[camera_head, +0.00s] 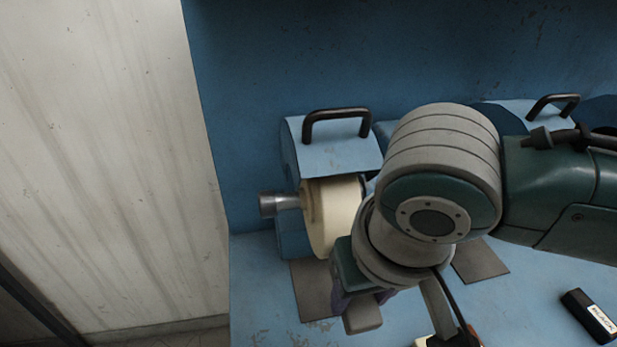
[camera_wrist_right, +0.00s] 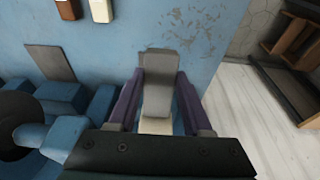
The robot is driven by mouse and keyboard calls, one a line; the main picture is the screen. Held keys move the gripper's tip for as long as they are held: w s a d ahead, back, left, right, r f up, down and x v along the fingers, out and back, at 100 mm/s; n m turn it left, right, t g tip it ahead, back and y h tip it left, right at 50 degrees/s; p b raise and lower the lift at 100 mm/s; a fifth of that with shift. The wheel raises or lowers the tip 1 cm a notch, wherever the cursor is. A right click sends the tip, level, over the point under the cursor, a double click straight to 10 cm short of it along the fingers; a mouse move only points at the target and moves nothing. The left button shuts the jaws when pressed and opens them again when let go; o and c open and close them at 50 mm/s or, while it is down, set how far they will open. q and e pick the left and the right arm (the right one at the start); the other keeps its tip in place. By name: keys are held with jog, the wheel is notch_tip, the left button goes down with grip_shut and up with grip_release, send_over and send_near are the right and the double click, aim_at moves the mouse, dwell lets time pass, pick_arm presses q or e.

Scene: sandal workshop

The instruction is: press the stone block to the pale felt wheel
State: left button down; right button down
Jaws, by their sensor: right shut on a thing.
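The pale felt wheel (camera_head: 330,215), cream-coloured, sits on a metal shaft at the left end of the blue machine. My right gripper (camera_head: 360,302) is just in front and to the right of it, low over the bench. Its purple fingers are shut on the grey stone block (camera_head: 363,318). In the right wrist view the block (camera_wrist_right: 158,85) lies between the two fingers, and a little of the cream wheel (camera_wrist_right: 155,126) shows beyond its near end. My wrist partly covers the wheel, so I cannot tell whether the block touches it. My left gripper is not in view.
The blue bench (camera_head: 400,325) has a grey pad (camera_head: 312,290) below the wheel and another pad (camera_head: 480,260) to the right. A black labelled block (camera_head: 590,315) lies at the right. The blue guard (camera_head: 335,158) with a black handle stands above the wheel.

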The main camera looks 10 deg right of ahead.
jog(key=s+f+p, duration=0.1)
jog(key=s+p, duration=0.2)
jog(key=s, duration=0.3)
jog(key=shift+s+f+p, duration=0.25)
jog(key=shift+s+p, duration=0.05)
jog(key=shift+p, duration=0.1)
jog(key=shift+d, duration=0.1)
jog(key=w+d+r+m+p, duration=0.1)
jog(key=w+r+p, duration=0.1)
jog(key=r+p, duration=0.95)
jog(key=w+r+p, duration=0.3)
jog(key=r+p, duration=0.1)
jog(key=r, duration=1.5)
jog(key=d+p+v, duration=0.2)
jog(key=p+v, duration=0.5)
jog(key=v, duration=0.7)
jog(key=w+d+p+v, duration=0.1)
jog(key=d+p+v, duration=0.2)
jog(key=p+v, duration=0.4)
notch_tip(320, 180, up, 8)
jog(key=shift+s+d+n, duration=0.25)
jog(key=shift+s+n, duration=0.05)
jog(key=shift+s, duration=0.45)
